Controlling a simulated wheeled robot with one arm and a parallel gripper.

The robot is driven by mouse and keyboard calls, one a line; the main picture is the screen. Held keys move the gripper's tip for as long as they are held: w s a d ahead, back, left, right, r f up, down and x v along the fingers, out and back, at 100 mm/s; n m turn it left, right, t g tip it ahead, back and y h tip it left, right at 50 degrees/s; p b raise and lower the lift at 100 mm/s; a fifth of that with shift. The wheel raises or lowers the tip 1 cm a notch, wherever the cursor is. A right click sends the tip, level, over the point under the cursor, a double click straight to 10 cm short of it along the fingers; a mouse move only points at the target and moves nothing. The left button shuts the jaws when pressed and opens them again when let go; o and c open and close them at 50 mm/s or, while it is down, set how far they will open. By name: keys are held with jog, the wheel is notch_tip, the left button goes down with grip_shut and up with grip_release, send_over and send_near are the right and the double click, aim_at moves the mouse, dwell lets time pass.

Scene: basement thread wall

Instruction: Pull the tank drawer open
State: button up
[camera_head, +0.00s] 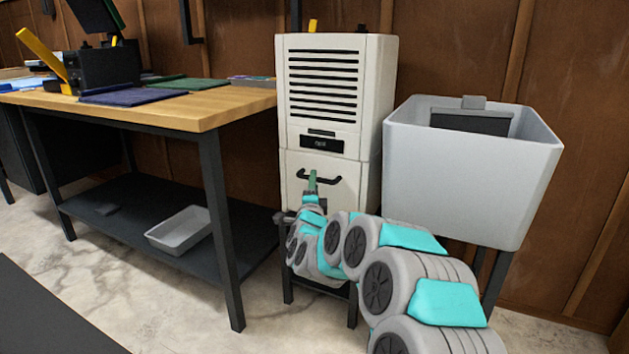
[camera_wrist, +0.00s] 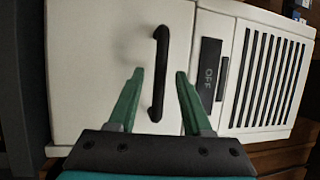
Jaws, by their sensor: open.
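The tank drawer (camera_head: 298,165) is the pale lower front of a tall white dehumidifier (camera_head: 378,85). It looks shut, flush with the body above it. Its black bar handle (camera_head: 330,181) shows in the head view, partly covered by my gripper (camera_head: 312,176). In the wrist view the picture is turned on its side, and the handle (camera_wrist: 159,75) stands between the two green fingertips of my gripper (camera_wrist: 160,74). The fingers are open, one on each side of the handle, with a visible gap to both. I cannot tell how deep the fingers reach around it.
A dark panel (camera_head: 322,144) reading "OFF" sits above the drawer, below the vent slats. A workbench (camera_head: 215,109) stands at the left, with a grey tray (camera_head: 180,231) on its lower shelf. A large grey sink (camera_head: 455,175) stands close at the right.

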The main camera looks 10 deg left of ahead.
jog(key=shift+w+a+r, duration=0.1)
jog(key=shift+w+r, duration=0.05)
jog(key=shift+w, duration=0.55)
jog(key=shift+w+r, duration=0.1)
jog(key=shift+w, duration=0.55)
jog(key=shift+c, duration=0.3)
grip_shut()
